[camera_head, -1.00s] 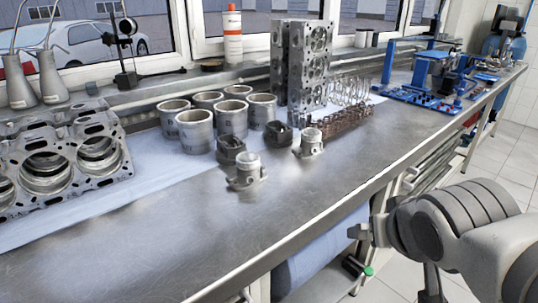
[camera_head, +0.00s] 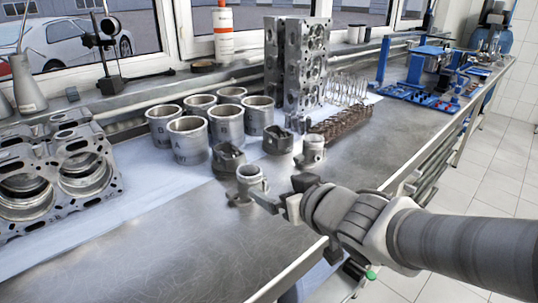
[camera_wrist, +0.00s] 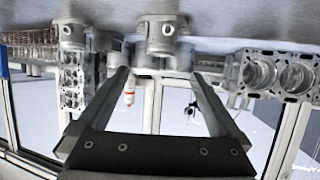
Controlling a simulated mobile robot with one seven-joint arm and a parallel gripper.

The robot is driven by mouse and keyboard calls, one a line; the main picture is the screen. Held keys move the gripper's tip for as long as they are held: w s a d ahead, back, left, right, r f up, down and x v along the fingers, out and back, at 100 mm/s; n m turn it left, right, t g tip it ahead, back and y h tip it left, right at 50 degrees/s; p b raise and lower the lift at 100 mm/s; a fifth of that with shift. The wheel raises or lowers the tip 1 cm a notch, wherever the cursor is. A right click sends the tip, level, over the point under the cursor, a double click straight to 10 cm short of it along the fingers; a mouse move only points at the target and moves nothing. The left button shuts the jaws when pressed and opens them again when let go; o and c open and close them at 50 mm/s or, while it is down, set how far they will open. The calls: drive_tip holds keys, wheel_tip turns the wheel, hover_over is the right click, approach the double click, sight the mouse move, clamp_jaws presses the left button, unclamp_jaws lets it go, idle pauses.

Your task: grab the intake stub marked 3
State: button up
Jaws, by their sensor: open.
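Two metal intake stubs stand upright on the bench. The nearer stub (camera_head: 249,184) is just beyond my gripper (camera_head: 282,194). The other stub (camera_head: 313,150) stands farther back to the right. I cannot read a number on either. In the wrist view, which looks upside down, the nearer stub (camera_wrist: 161,32) is centred ahead of the fingers, and the other stub (camera_wrist: 72,36) is to the left. My gripper is open and empty, its fingers (camera_wrist: 160,76) pointing at the nearer stub. I cannot tell whether a finger touches it.
Two dark pistons (camera_head: 228,158) stand just behind the stubs, with several cylinder liners (camera_head: 188,140) behind them. A tall cylinder head (camera_head: 308,65) and brown springs (camera_head: 341,122) are farther back. The engine block (camera_head: 60,180) lies left. The bench front (camera_head: 180,255) is clear.

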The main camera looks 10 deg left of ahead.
sight(249, 174)
drive_tip(key=p+x, duration=0.4)
drive_tip(key=shift+w+a, duration=0.2)
drive_tip(key=shift+w, duration=0.1)
drive_tip(key=b+x, duration=0.1)
drive_tip(key=x, duration=0.3)
drive_tip(key=shift+w+a+f, duration=0.1)
drive_tip(key=shift+w+f, duration=0.1)
drive_tip(key=shift+f, duration=0.05)
drive_tip(key=b+x, duration=0.1)
drive_tip(key=x, duration=0.3)
drive_tip(key=shift+w+a+f, duration=0.15)
drive_tip(key=shift+w+a, duration=0.05)
drive_tip(key=shift+a, duration=0.15)
drive_tip(key=shift+w+a+f, duration=0.15)
drive_tip(key=shift+w+a, duration=0.1)
drive_tip(key=shift+w, duration=0.25)
drive_tip(key=c, duration=1.5)
clamp_jaws()
